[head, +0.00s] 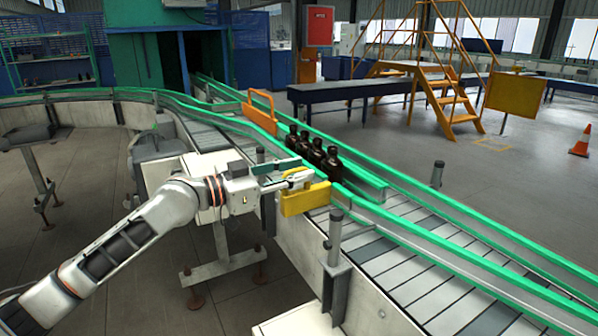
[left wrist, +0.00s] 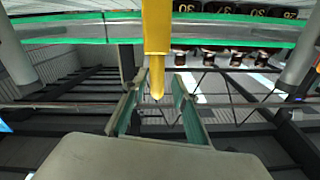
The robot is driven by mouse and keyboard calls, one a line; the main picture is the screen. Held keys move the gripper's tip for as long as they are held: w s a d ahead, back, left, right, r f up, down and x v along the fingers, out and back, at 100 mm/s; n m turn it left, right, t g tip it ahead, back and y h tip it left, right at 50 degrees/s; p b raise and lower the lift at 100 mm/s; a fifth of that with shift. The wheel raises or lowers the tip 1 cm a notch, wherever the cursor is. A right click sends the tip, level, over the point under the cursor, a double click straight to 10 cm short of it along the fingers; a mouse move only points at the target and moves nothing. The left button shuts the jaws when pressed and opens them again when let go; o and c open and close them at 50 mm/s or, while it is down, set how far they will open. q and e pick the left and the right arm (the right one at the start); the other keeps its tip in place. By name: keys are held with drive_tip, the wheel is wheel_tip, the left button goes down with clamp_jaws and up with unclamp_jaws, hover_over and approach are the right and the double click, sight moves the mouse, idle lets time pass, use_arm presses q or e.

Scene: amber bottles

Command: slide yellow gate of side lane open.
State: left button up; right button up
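The yellow gate (head: 306,199) is a flat panel with a raised handle on the near side of the conveyor, just before the bottles. In the left wrist view the yellow gate (left wrist: 157,35) hangs down from the green rail, its narrow tip between my fingers. My left gripper (head: 290,180) is at the gate's handle; the left wrist view shows the gripper (left wrist: 157,98) open, with a gap visible on both sides of the yellow tip. Several dark amber bottles (head: 318,152) stand upright in a row on the lane behind the gate. My right gripper is not in view.
Green guide rails (head: 420,232) edge the conveyor. A second, orange gate (head: 261,108) stands farther up the line. Grey posts (head: 335,235) rise at the near edge. The roller lane (head: 440,290) at the lower right is empty. Yellow stairs (head: 450,90) are far off.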

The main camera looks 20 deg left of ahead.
use_arm(q)
drive_tip(key=shift+d+f, duration=0.1)
drive_tip(key=shift+d, duration=0.1)
drive_tip(key=v, duration=1.2)
idle(0.5)
